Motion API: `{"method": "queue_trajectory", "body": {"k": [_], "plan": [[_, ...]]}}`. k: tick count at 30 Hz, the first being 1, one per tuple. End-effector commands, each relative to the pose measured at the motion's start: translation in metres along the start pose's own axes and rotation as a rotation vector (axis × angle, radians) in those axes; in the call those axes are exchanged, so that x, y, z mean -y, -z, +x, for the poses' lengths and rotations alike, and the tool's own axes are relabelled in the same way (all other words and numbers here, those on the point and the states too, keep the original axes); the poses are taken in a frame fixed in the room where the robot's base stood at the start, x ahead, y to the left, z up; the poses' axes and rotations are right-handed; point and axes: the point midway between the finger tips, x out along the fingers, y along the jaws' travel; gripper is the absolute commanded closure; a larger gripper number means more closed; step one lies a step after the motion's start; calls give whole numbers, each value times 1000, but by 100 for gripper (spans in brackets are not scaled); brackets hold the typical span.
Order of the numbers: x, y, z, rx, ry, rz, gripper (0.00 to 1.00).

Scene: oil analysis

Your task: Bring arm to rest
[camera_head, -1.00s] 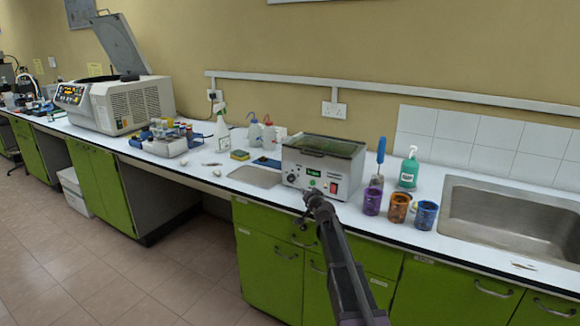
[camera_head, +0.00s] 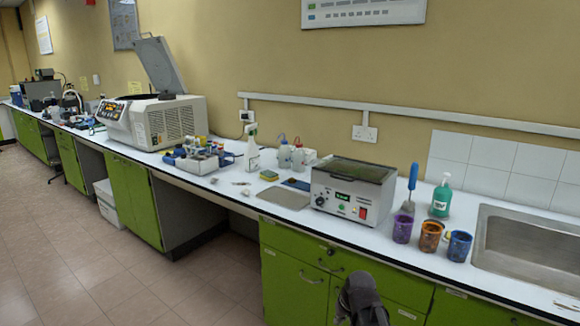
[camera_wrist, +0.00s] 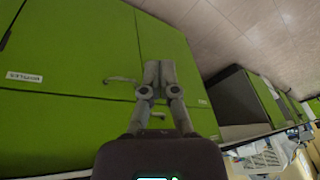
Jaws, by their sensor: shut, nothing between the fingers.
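My gripper (camera_wrist: 160,72) shows in the wrist view with its two grey fingers together and nothing between them. It is in front of green cabinet doors (camera_wrist: 70,70), which look tilted in that view. I cannot tell the exact gap to the doors. In the head view only a dark part of my arm shows at the bottom edge, below the counter top and in front of the green cabinets (camera_head: 295,290). The gripper's fingers cannot be made out there.
The white counter (camera_head: 232,185) carries a water bath (camera_head: 350,192), coloured beakers (camera_head: 402,228), a green bottle (camera_head: 441,198), a tube rack (camera_head: 200,158) and a centrifuge (camera_head: 155,120). A sink (camera_head: 530,245) is at the right. The tiled floor (camera_head: 60,240) at left is clear.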

Motion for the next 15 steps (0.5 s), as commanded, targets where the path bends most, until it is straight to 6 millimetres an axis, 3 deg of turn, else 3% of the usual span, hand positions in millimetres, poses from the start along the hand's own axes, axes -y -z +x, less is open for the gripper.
{"method": "queue_trajectory", "body": {"k": [3, 12, 15], "plan": [[-6, -35, -6, 86, -51, 2, 100], [-23, -96, -21, 254, -163, 25, 100], [-23, -96, -31, 270, -175, 29, 100]]}}
